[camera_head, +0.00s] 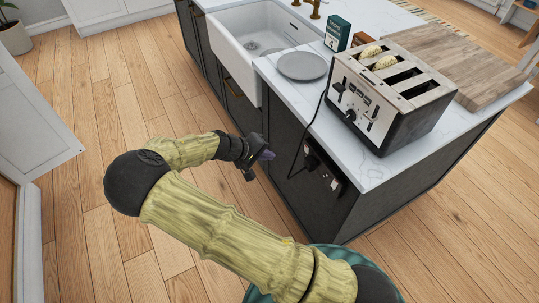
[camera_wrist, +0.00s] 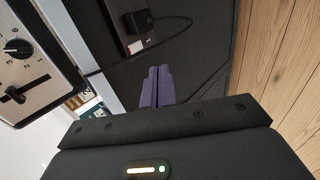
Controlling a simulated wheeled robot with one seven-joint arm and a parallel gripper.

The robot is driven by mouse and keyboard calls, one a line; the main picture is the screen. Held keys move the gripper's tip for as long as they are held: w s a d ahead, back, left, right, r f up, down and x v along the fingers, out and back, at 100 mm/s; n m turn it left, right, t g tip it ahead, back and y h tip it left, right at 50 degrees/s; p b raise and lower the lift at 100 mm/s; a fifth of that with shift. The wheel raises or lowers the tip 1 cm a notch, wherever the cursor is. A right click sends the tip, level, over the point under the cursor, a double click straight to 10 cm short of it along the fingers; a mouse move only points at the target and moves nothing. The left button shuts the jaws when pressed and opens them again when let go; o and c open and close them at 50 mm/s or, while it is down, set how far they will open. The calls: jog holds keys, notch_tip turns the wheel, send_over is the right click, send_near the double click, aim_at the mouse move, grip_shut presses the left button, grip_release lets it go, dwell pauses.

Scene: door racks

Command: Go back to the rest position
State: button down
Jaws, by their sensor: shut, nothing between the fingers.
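My gripper (camera_head: 266,156) is at the end of my bent arm, in front of the dark side of the kitchen island and below the counter's edge. In the wrist view its purple-grey fingers (camera_wrist: 157,86) are together with nothing between them. The fingers point toward the dark island panel (camera_wrist: 200,50), close to a black plug and cord. From these views I cannot tell the exact gap between the fingertips and the panel.
A toaster (camera_head: 393,97) with bread in some slots stands on the white counter (camera_head: 290,91). A grey plate (camera_head: 302,66), a green box (camera_head: 337,33) and a wooden board (camera_head: 455,66) are near it. A white sink (camera_head: 240,50) is behind. Open wood floor (camera_head: 90,110) lies left.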

dwell(0.3)
jog(key=s+d+r+m+y+p, duration=0.1)
jog(key=s+d+r+m+y, duration=0.1)
jog(key=s+d+r+y, duration=0.2)
jog(key=s+d+r+m+g+y+p, duration=0.1)
jog(key=s+d+r+m+y+p, duration=0.1)
jog(key=s+d+r, duration=0.6)
jog(key=s+r+m+y, duration=0.1)
jog(key=s+r+y, duration=0.1)
jog(key=s+r, duration=0.3)
notch_tip(320, 180, up, 2)
jog(key=shift+s+d+r+y, duration=0.1)
jog(key=shift+s+d+y, duration=0.1)
jog(key=shift+s+y, duration=0.1)
